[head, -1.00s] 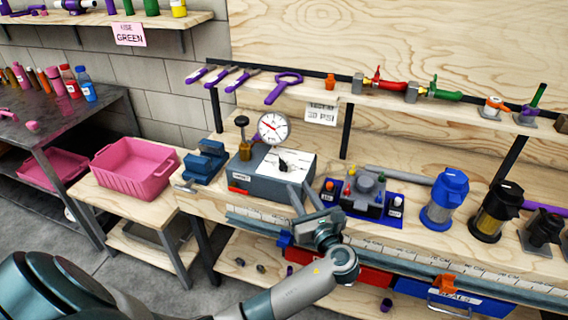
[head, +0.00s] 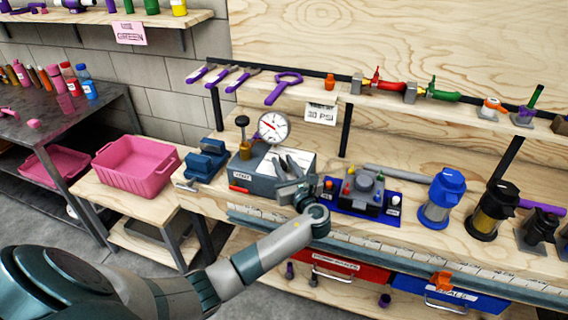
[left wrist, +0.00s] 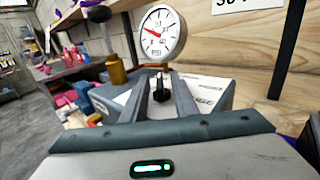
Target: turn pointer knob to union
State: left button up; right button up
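The grey test box (head: 262,180) stands on the bench with a round dial gauge (head: 273,127) above it and a white panel on top. In the left wrist view, the black pointer knob (left wrist: 161,91) shows on the white panel (left wrist: 207,88), between my two fingers as seen from there. In the head view my gripper hides the knob. My left gripper (head: 284,162) is over the box's top, fingers apart and nothing clearly held; it also shows in the left wrist view (left wrist: 161,84). I cannot tell whether a finger touches the knob. The panel's markings are too small to read. My right gripper is not in view.
A brass fitting with a dark ball handle (left wrist: 116,69) stands left of the gauge. A blue vise (head: 206,160) is left of the box. A blue tray with a grey fixture (head: 366,192) is to the right. Blue (head: 443,195) and black (head: 491,210) filters stand further right.

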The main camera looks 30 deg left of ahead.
pick_arm(q)
grip_shut()
jog(key=shift+s+a+r+m+t+h+p, duration=0.15)
jog(key=shift+m+t+h+p, duration=0.5)
jog(key=shift+p, duration=0.4)
jog(key=shift+m+t+h+p, duration=0.95)
jog(key=shift+m+t+h, duration=0.1)
jog(key=shift+t+h, duration=0.1)
jog(key=m+t+h, duration=0.2)
jog(key=h, duration=0.1)
jog(key=shift+a, duration=0.1)
jog(key=shift+m+t+h, duration=0.5)
jog(key=shift+m+h, duration=0.7)
jog(key=shift+h, duration=0.5)
